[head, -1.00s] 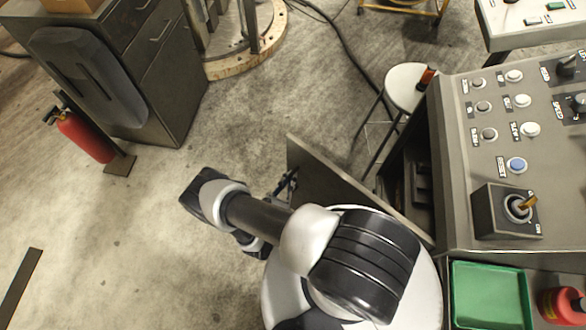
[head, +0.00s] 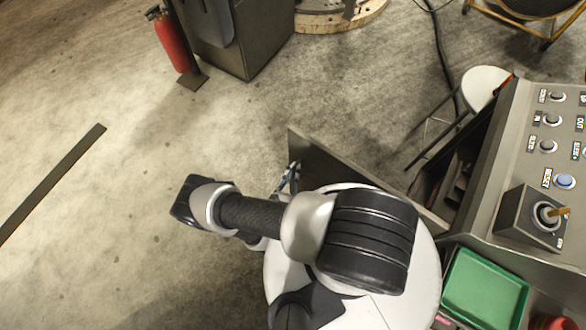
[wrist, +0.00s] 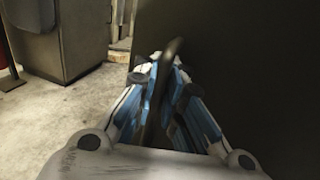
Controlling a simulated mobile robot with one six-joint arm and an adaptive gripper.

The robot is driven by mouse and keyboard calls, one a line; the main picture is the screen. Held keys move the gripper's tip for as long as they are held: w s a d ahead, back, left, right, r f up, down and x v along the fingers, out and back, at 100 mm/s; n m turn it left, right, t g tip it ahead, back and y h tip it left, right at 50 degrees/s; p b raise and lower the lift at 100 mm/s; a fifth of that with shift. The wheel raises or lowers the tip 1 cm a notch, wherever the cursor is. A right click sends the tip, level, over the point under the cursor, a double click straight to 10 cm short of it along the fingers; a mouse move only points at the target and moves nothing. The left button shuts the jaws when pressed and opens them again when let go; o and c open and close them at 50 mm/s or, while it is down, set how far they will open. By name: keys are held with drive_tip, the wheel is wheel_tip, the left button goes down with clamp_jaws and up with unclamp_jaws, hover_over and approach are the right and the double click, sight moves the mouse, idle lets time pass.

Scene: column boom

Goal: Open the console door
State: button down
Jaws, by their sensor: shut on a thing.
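The console door (head: 345,178) is a dark flat panel standing open at a wide angle from the grey console (head: 518,165). The dark inside of the console shows behind it. My gripper (head: 288,180) is at the door's free edge, mostly hidden behind my arm in the head view. In the wrist view my gripper (wrist: 163,85) has its blue and white fingers closed around the dark curved door handle (wrist: 173,50). The door's dark face (wrist: 255,60) fills the right of that view.
A white round stool (head: 484,88) stands beyond the door, near the console. A green tray (head: 485,287) is at the console's near side. A grey cabinet (head: 255,45) and a red fire extinguisher (head: 172,45) stand at the back left.

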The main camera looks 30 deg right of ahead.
drive_tip(key=shift+s+d, duration=0.1)
drive_tip(key=shift+d, duration=0.05)
drive_tip(key=c, duration=1.7)
unclamp_jaws()
drive_tip(key=shift+a, duration=0.2)
drive_tip(key=shift+s+a, duration=0.3)
drive_tip(key=shift+a, duration=0.2)
drive_tip(key=v, duration=1)
drive_tip(key=shift+s+a, duration=0.15)
drive_tip(key=shift+s, duration=0.15)
drive_tip(key=shift+r, duration=0.1)
